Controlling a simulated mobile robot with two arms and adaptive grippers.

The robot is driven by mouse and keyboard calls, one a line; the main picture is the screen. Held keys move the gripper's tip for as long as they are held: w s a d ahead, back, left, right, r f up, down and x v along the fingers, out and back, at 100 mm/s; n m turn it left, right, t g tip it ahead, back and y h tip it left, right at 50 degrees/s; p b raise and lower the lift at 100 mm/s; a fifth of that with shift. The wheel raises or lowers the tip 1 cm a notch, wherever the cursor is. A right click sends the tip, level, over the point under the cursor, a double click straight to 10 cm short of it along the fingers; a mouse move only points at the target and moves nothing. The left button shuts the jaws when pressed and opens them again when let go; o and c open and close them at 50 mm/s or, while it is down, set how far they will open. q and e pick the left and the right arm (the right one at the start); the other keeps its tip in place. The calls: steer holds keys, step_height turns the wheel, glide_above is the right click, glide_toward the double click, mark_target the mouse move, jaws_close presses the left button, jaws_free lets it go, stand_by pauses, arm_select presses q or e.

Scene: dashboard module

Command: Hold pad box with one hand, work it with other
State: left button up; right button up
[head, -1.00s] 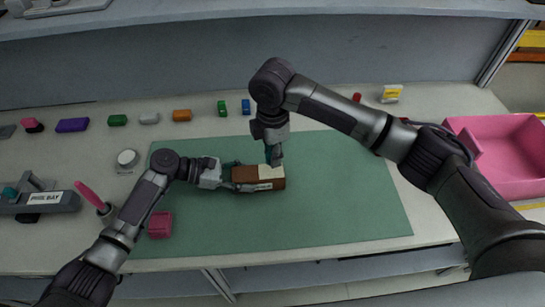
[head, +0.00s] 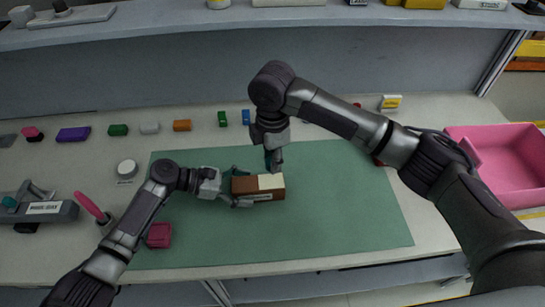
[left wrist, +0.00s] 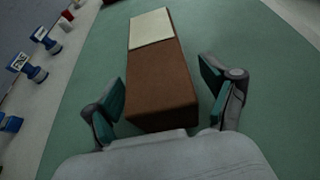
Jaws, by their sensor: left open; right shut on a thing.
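My left gripper (head: 237,187) is open at the box's left end, one finger on each side. In the left wrist view the brown end of the box (left wrist: 160,85) sits between the spread fingers (left wrist: 168,98), with gaps at both sides. My right gripper (head: 273,162) points down at the far side of the cream end. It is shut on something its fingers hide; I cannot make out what.
Several small coloured blocks line the back, including an orange one (head: 182,125). A pink bin (head: 500,165) stands at the right. The mat's right half is mostly clear.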

arm_select(q)
steer(key=v, duration=0.7)
steer(key=shift+a+r, duration=0.1)
steer(key=shift+a, duration=0.2)
